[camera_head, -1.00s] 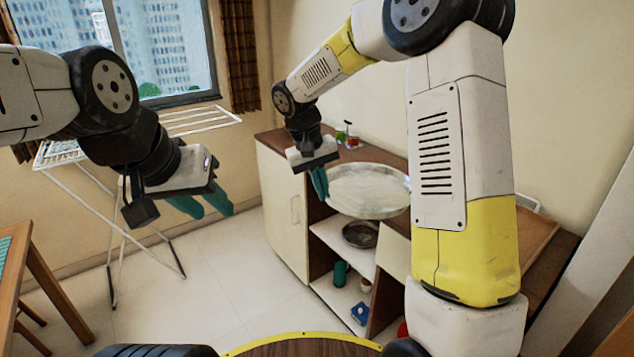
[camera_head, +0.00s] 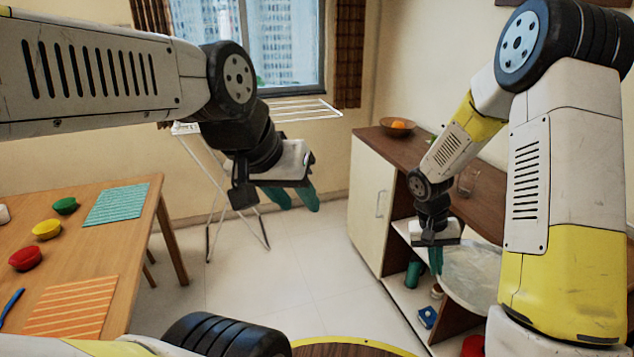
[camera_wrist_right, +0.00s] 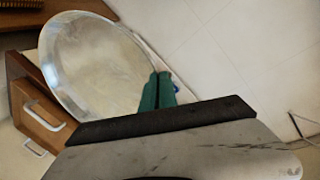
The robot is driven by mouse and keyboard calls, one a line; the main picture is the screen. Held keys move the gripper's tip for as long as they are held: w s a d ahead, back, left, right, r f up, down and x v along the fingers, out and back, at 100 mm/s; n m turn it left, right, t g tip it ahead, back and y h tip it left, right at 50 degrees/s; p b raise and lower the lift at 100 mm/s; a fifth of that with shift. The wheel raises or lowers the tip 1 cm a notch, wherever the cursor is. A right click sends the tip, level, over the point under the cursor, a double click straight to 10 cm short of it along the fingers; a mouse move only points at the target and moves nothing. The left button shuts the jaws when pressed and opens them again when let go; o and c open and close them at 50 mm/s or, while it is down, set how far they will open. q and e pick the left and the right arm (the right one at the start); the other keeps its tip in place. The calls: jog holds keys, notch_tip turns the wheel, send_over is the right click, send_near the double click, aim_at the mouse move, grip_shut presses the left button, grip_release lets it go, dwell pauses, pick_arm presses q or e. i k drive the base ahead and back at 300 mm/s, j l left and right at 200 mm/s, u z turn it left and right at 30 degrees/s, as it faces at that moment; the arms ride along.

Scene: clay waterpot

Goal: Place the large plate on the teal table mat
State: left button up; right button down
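The large plate (camera_head: 474,272) is a pale round metal-looking dish at the right, in front of the cabinet, partly hidden by my right arm. My right gripper (camera_head: 436,260) has its teal fingers closed together at the plate's rim and holds it off any surface. In the right wrist view the plate (camera_wrist_right: 95,62) hangs beside the fingertips (camera_wrist_right: 157,92), over the floor. The teal table mat (camera_head: 116,204) lies bare on the wooden table at the left. My left gripper (camera_head: 292,197) is empty, its fingers apart, in the air between table and cabinet.
A drying rack (camera_head: 300,110) stands under the window. The floor (camera_head: 310,265) between table and cabinet is clear.

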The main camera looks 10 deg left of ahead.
aim_at(119, 202)
jog(key=i+j+u, duration=0.1)
jog(key=u, duration=1.5)
jog(key=i+l+u, duration=0.15)
jog(key=i+u, duration=0.25)
jog(key=i+l+u, duration=0.25)
jog(key=u, duration=0.2)
jog(key=i+l+u, duration=0.25)
jog(key=l+u, duration=0.15)
jog(key=i+l+u, duration=0.25)
jog(key=l+u, duration=0.2)
